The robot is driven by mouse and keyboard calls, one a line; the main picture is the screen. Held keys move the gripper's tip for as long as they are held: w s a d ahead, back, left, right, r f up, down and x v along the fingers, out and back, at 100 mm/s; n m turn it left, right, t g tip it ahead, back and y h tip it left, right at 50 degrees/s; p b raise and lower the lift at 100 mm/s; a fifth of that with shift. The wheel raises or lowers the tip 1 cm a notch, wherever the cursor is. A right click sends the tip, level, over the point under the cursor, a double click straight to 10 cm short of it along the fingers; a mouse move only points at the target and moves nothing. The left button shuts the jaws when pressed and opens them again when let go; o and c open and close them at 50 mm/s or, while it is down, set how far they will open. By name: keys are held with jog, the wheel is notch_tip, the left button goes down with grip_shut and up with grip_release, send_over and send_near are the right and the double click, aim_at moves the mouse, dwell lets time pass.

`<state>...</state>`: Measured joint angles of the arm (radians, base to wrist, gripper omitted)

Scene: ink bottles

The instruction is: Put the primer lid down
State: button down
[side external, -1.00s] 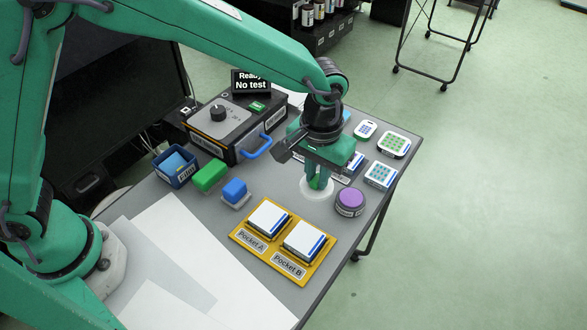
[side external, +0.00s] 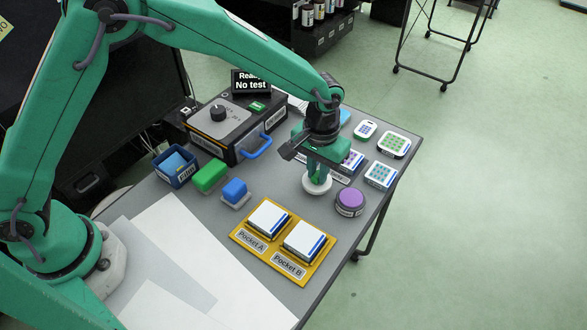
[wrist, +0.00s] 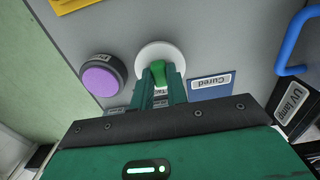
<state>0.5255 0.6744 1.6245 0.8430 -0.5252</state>
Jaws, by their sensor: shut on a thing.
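My gripper (side external: 317,176) points down over the grey table and is shut on the green knob (wrist: 158,72) of the primer lid. The lid is a white round disc (wrist: 158,51), seen just below the fingertips; it also shows in the side view (side external: 316,188). The disc is about level. I cannot tell whether its underside touches the table. The purple-topped round pot (side external: 351,200) stands upright just right of the lid, apart from it. In the wrist view the pot (wrist: 100,82) is left of the fingers, its label partly readable.
A yellow tray (side external: 276,247) with two white-topped pads in Pockets A and B lies in front. The UV lamp box (side external: 225,128) with a blue handle stands behind left. Several small plates (side external: 380,175) lie at the right edge. Blue and green blocks (side external: 210,177) stand left.

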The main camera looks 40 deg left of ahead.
aim_at(317, 174)
jog(key=shift+f, duration=0.75)
jog(key=shift+f, duration=0.15)
jog(key=c, duration=1.4)
grip_release()
notch_tip(317, 174, up, 12)
jog(key=shift+r, duration=0.2)
